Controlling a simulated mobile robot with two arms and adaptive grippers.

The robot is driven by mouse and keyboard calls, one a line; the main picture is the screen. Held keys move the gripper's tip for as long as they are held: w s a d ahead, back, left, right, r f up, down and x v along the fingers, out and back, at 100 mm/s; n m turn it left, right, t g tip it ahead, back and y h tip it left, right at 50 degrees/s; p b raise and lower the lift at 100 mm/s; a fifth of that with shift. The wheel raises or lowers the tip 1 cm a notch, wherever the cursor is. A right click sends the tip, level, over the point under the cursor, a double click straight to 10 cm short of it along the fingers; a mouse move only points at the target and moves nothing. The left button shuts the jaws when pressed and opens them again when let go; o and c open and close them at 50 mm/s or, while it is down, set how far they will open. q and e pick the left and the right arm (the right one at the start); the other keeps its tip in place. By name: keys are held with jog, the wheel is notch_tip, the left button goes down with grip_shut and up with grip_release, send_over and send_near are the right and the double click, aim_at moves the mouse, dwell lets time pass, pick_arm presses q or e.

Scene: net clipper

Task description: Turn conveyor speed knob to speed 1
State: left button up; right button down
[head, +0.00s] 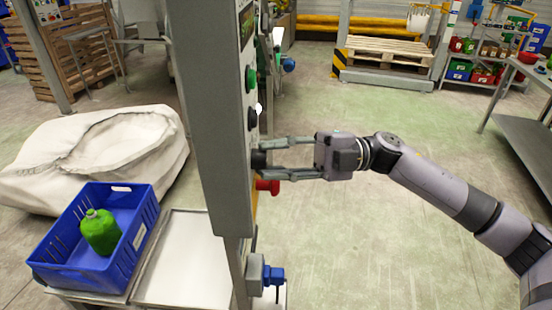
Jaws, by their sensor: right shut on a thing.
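A tall grey control panel (208,120) stands in the middle of the head view, seen nearly edge-on. A green button (250,78) and a black control (252,117) stick out of its right face. Below them, my right gripper (262,160) reaches in from the right, its two fingers shut on a dark knob (258,158). A red button (268,187) sits just under the fingers. The knob's markings and setting cannot be read from this angle. My left gripper is not in view.
A blue crate (138,238) with a green canister (100,232) stands on a metal table (187,262) at lower left. A large white sack (95,150) lies behind it. A pallet stand (388,60) and shelves are at the back right. The floor under my right arm is clear.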

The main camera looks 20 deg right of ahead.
jog(key=c, duration=1.3)
grip_release()
jog(key=d, duration=0.4)
jog(key=d+f, duration=0.1)
jog(key=d, duration=0.3)
jog(key=d+f, duration=0.1)
jog(key=d, duration=0.3)
jog(key=shift+s, duration=0.1)
jog(key=shift+a, duration=0.1)
